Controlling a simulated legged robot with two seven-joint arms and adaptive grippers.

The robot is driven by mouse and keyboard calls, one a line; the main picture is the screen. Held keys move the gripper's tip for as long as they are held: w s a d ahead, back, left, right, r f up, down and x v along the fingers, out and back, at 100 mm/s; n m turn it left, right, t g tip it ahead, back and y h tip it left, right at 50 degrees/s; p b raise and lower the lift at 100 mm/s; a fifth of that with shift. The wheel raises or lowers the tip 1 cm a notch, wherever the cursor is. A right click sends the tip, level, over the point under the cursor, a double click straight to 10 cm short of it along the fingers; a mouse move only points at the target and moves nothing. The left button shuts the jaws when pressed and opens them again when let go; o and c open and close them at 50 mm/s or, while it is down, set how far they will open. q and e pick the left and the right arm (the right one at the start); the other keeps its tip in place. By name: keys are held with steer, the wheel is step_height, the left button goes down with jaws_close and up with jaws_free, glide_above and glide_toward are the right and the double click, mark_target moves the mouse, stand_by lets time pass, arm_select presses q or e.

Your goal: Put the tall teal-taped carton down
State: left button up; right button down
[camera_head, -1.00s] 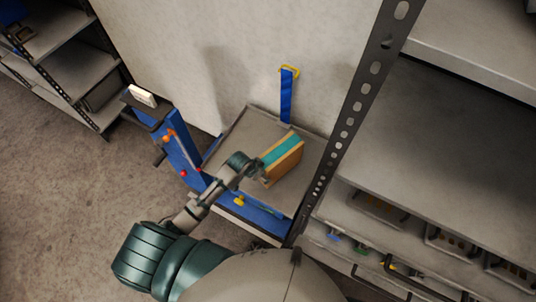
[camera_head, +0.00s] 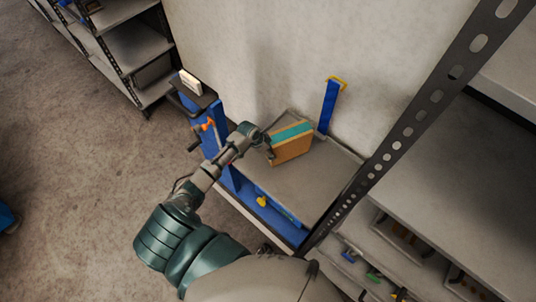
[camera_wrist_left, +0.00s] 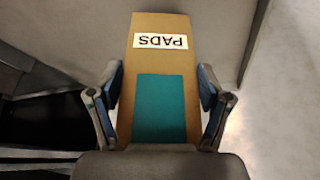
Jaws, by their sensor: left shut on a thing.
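The tall teal-taped carton (camera_head: 291,146) is a brown box with a teal band along its top. It is over the left back part of the grey platform of a blue cart; I cannot tell whether it touches the platform. My left gripper (camera_head: 268,146) is at its left end. In the left wrist view the carton (camera_wrist_left: 160,62) lies between the two fingers of my left gripper (camera_wrist_left: 160,105), with a white "PADS" label and a teal patch showing. The gripper is shut on it. My right gripper is not in view.
The cart platform (camera_head: 305,186) is bare in front and to the right of the carton. A blue post (camera_head: 327,106) with a yellow top stands behind it. A perforated rack upright (camera_head: 408,128) and grey shelves (camera_head: 480,170) stand close on the right.

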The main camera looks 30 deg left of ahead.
arm_select(q)
steer(key=f, duration=0.1)
steer(key=d+f, duration=0.1)
steer(key=shift+d+f, duration=0.15)
steer(key=shift+f, duration=0.2)
steer(key=o, duration=1.3)
steer(key=shift+f, duration=0.2)
steer(key=o, duration=0.4)
steer(key=shift+s+a, duration=0.1)
steer(key=shift+a, duration=0.2)
steer(key=shift+d+r, duration=0.1)
steer(key=shift+r, duration=0.15)
steer(key=p+v, duration=0.1)
steer(key=v, duration=1)
steer(key=shift+s+r+p, duration=0.1)
steer(key=shift+r+p, duration=0.2)
steer(key=shift+r, duration=0.05)
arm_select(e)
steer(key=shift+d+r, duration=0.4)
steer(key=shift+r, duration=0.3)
